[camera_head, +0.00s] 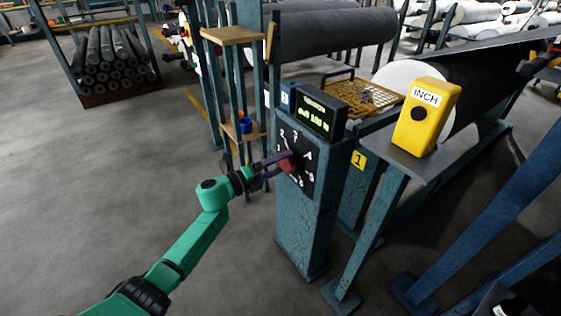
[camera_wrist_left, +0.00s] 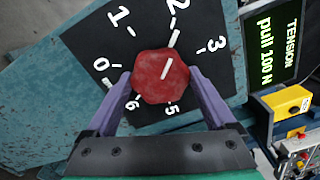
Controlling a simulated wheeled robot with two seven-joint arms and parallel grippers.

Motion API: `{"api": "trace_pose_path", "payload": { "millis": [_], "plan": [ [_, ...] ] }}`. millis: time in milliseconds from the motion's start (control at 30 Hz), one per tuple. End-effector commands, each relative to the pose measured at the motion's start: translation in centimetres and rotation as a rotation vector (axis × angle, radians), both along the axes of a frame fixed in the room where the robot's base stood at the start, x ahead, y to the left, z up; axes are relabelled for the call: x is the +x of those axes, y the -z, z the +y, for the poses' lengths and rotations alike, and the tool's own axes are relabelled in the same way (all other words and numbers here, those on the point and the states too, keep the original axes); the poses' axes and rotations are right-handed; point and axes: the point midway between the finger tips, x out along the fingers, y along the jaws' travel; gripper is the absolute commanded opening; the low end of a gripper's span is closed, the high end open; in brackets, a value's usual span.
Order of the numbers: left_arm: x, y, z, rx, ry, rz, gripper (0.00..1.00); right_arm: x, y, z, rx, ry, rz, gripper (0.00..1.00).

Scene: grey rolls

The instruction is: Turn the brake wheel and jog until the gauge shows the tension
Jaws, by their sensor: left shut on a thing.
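The brake wheel is a red knob (camera_head: 287,163) on a black dial plate (camera_head: 297,181) on the front of a blue post. It also shows in the left wrist view (camera_wrist_left: 160,77), with its white line pointing toward the 2 on the dial. My left gripper (camera_head: 281,162) is shut on the knob, with its purple fingers on either side of it. The tension gauge (camera_head: 318,113) is a dark screen with green text on top of the post. In the left wrist view the gauge (camera_wrist_left: 276,45) reads "TENSION pull 100 N". The yellow INCH box (camera_head: 425,116) has a black button. My right gripper is not in view.
The INCH box stands on a grey shelf (camera_head: 408,160) right of the post. A yellow mesh guard (camera_head: 362,98) and a large dark roll (camera_head: 335,32) are behind. A rack of dark rolls (camera_head: 108,60) stands far left. The floor at left is clear.

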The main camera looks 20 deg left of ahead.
Motion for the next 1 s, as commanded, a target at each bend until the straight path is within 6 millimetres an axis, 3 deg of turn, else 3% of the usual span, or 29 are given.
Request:
{"api": "trace_pose_path", "payload": {
  "millis": [533,567,867,1000],
  "plan": [
    [0.0,0.1,0.0,-0.022,0.0,0.022,0.33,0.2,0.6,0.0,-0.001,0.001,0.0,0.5],
    [0.0,0.1,0.0,-0.022,0.0,0.022,1.0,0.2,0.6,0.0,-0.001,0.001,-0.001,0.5],
    [-0.2,0.1,0.2,-0.022,-0.001,0.02,1.0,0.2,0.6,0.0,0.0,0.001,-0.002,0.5],
    [-1.4,0.1,1.2,-0.021,-0.002,0.022,1.0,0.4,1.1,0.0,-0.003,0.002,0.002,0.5]
  ]
}}
